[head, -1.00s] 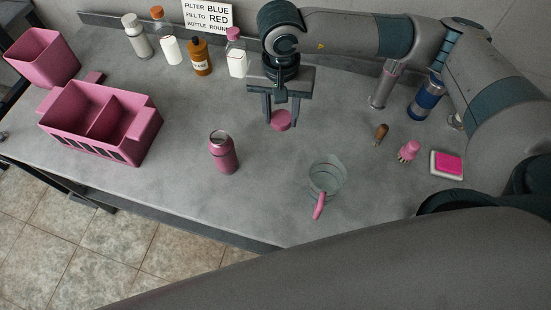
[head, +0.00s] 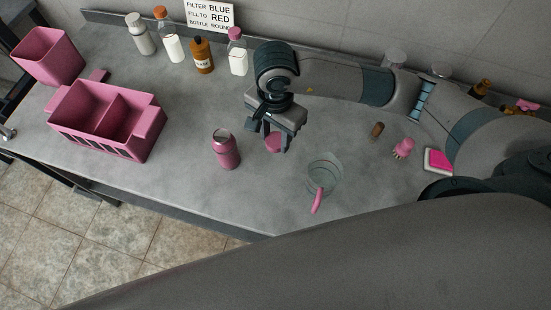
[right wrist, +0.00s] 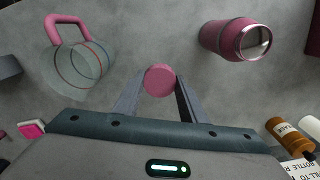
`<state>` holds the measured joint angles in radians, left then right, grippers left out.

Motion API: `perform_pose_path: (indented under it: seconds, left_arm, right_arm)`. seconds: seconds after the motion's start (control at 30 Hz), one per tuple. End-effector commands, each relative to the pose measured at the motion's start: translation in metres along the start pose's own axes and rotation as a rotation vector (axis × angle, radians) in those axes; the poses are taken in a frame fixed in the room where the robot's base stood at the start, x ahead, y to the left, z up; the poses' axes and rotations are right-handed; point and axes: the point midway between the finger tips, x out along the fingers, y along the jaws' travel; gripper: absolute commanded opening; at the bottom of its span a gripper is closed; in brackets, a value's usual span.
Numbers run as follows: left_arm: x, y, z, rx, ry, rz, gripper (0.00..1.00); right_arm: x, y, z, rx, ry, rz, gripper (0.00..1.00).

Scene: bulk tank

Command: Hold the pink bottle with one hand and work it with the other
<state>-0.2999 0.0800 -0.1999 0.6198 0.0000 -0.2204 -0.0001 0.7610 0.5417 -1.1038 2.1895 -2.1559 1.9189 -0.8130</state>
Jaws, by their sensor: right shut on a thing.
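The pink bottle (head: 228,154) stands upright on the grey counter, left of my right gripper. Its top is a bare silver-rimmed mouth, which also shows on the bottle in the right wrist view (right wrist: 222,40). My right gripper (head: 274,148) is shut on a round pink cap (head: 275,141), held above the counter and apart from the bottle. In the right wrist view the cap (right wrist: 160,80) sits between the two fingertips. Nothing touches the bottle. My left gripper is not in view.
A clear jug (head: 324,172) with a pink handle stands right of the bottle. A pink divided caddy (head: 143,142) and pink bin (head: 48,56) are at the left. Several bottles, including a brown one (head: 201,56), line the back. A pink sponge (head: 438,160) lies at the right.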

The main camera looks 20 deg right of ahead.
Motion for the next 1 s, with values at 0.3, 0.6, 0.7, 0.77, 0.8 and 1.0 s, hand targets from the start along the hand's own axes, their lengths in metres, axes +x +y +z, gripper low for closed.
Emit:
perform_pose_path:
  seconds: [0.3,0.6,0.7,0.77,0.8,1.0]
  left_arm:
    - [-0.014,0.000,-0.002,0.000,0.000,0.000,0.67]
    - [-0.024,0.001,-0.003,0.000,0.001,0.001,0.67]
    - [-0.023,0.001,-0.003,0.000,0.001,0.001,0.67]
    - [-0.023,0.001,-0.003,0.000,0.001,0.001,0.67]
    - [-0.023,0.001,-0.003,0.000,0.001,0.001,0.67]
    - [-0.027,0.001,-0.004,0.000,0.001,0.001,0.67]
  right_arm:
    - [0.028,0.002,0.000,0.001,-0.001,0.007,0.11]
    - [0.061,0.000,0.000,0.000,-0.001,0.001,0.11]
    - [0.063,0.000,0.000,-0.001,0.000,0.000,0.11]
    - [0.063,0.000,0.000,-0.001,0.000,0.000,0.11]
    - [0.063,0.000,0.000,-0.001,0.000,0.000,0.11]
    - [0.068,0.001,0.000,-0.001,-0.001,0.004,0.11]
